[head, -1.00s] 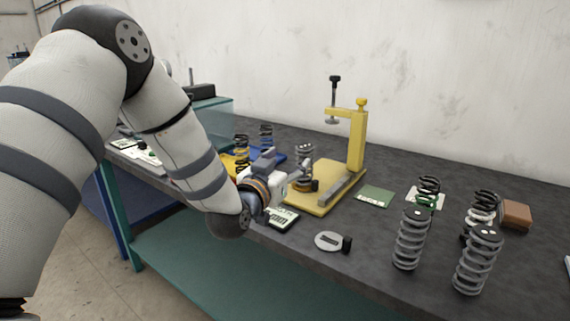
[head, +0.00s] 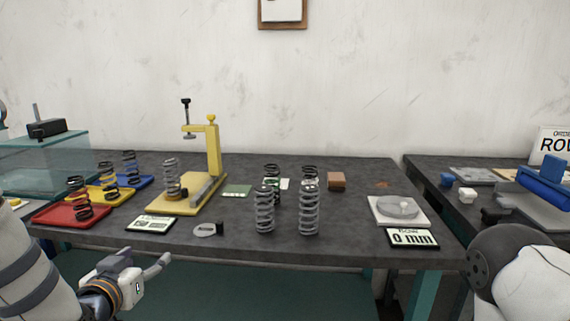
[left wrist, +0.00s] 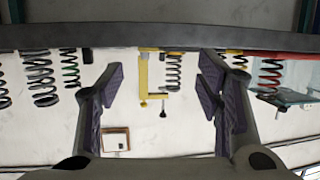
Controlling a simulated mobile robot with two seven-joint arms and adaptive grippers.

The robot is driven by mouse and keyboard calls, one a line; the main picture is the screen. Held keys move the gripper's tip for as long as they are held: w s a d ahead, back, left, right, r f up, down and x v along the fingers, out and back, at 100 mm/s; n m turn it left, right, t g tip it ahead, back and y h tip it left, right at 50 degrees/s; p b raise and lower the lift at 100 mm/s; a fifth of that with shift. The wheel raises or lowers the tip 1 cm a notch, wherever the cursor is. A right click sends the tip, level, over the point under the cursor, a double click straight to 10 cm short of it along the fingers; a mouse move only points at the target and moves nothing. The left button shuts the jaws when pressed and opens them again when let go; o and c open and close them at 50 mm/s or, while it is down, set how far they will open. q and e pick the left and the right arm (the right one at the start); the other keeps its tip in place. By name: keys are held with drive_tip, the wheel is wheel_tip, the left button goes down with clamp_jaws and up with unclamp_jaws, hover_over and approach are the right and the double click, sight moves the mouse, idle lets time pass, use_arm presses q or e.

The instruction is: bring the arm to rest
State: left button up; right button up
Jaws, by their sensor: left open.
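My left gripper (head: 150,268) is open and empty, low in front of the table's front edge in the head view. Its two fingers (left wrist: 165,95) stand wide apart in the left wrist view, with nothing between them close by. That view is upside down and shows the springs and the yellow press (left wrist: 143,75) beyond the fingers. My left arm (head: 32,285) comes in at the lower left. My right arm (head: 515,275) shows at the lower right, but its gripper is out of view.
The dark table (head: 340,235) holds the yellow press (head: 213,150) with a spring, and grey springs (head: 264,210). Red (head: 55,214), yellow and blue trays with springs stand at left. A second table (head: 440,170) is further right.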

use_arm(q)
drive_tip(key=s+d+f+g+h, duration=0.15)
drive_tip(key=s+f+g, duration=0.25)
drive_tip(key=s+f, duration=0.4)
drive_tip(key=s+d+f+g+y, duration=0.1)
drive_tip(key=s+d+f+g, duration=0.2)
drive_tip(key=s+f, duration=0.5)
drive_tip(key=s+d+f+g, duration=0.1)
drive_tip(key=s+f+g, duration=0.3)
drive_tip(key=s, duration=0.8)
drive_tip(key=s+f+g, duration=0.4)
drive_tip(key=s+g, duration=0.1)
drive_tip(key=s, duration=0.8)
drive_tip(key=shift+s+d+f, duration=0.25)
drive_tip(key=shift+d+f, duration=0.15)
drive_tip(key=shift+w, duration=0.1)
